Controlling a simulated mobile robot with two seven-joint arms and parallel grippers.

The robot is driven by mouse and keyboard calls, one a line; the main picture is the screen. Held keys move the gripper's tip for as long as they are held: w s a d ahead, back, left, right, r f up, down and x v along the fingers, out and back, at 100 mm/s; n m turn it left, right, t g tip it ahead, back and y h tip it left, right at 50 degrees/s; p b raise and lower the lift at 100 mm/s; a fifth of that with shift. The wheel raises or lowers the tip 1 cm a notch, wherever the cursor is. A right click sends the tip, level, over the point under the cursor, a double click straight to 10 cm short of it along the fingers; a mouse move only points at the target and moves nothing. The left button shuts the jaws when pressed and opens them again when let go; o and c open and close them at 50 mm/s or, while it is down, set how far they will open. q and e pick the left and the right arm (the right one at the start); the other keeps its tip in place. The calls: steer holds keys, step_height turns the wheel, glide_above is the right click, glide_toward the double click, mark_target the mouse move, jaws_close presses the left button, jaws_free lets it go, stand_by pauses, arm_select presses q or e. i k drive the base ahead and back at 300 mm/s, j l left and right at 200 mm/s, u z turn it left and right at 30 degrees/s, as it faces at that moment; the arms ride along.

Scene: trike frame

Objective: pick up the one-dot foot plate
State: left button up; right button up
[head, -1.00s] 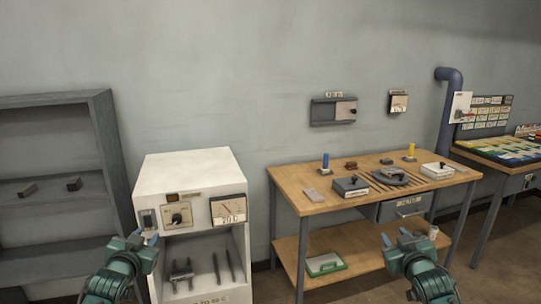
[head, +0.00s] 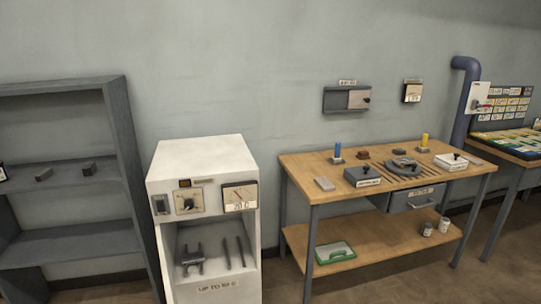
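I cannot pick out the one-dot foot plate for certain, as no dots can be read at this size. Two small dark grey blocks lie on the middle board of the shelf rack, a left one (head: 44,174) and a right one (head: 88,168). A flat light grey plate (head: 324,184) lies at the front left of the wooden workbench (head: 300,163). Neither of my grippers shows in the head view now.
A white cabinet (head: 203,157) with dials and an open bay holding dark tools stands between the shelf rack (head: 119,140) and the workbench. The bench carries several boxes and fixtures. A green case (head: 335,252) and two small cans (head: 427,229) are on its lower board.

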mark_target(408, 160)
steer(key=k+j+u, duration=0.6)
steer(key=k, duration=0.2)
steer(key=z, duration=1.4)
steer(key=i+j+z, duration=0.2)
steer(key=i, duration=0.35)
steer(key=i+j+z, duration=0.15)
steer(key=i, duration=0.35)
steer(key=i+z, duration=0.4)
steer(key=i, duration=0.3)
steer(key=i+j+z, duration=0.15)
steer(key=i+z, duration=0.25)
steer(key=i, duration=0.3)
steer(key=i+u, duration=0.35)
steer(key=i+l+u, duration=0.2)
steer(key=i+u, duration=0.15)
steer(key=i+l+u, duration=0.35)
steer(key=i+j, duration=0.05)
steer(key=j, duration=0.05)
